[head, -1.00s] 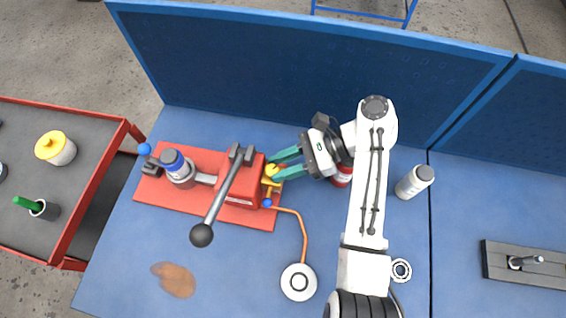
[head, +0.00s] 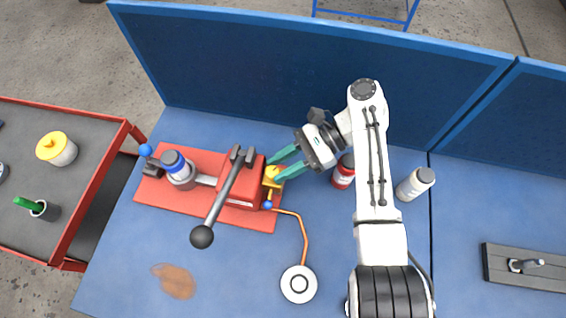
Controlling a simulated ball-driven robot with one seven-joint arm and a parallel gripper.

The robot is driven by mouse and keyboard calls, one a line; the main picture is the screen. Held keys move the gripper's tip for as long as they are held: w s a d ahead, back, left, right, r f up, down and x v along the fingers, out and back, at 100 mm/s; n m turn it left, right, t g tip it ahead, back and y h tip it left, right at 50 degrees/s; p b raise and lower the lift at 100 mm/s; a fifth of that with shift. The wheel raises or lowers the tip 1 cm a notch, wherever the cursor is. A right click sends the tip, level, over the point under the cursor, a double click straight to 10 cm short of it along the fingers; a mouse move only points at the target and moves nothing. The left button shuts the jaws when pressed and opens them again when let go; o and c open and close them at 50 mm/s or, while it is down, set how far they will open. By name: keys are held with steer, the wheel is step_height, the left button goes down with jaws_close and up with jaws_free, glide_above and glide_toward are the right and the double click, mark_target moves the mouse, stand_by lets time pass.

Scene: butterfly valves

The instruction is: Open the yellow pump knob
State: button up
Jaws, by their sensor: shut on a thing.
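The red pump (head: 240,187) lies on a red base plate (head: 156,198) on the blue bench. Its yellow knob (head: 271,174) sits at the pump's right end, above a small blue ball fitting (head: 268,205). My gripper (head: 274,169) reaches in from the upper right. Its two teal fingers are shut on the yellow knob, one on the upper side and one on the lower right. The fingertips partly hide the knob's edge.
A long black-knobbed lever (head: 202,236) crosses the pump. An orange hose (head: 304,240) runs to a round white cylinder (head: 298,284). A red bottle (head: 343,172) stands close beside my wrist; a white bottle (head: 415,184) is farther right. A blue wall (head: 300,75) rises behind.

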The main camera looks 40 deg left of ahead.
steer(key=o, duration=1.1)
steer(key=shift+c, duration=0.2)
steer(key=shift+s+m+y, duration=0.1)
steer(key=shift+m+y, duration=0.2)
steer(key=shift+y, duration=0.1)
steer(key=shift+s+m+t+y, duration=0.1)
steer(key=shift+m+t+y, duration=0.3)
steer(key=shift+m+y, duration=0.2)
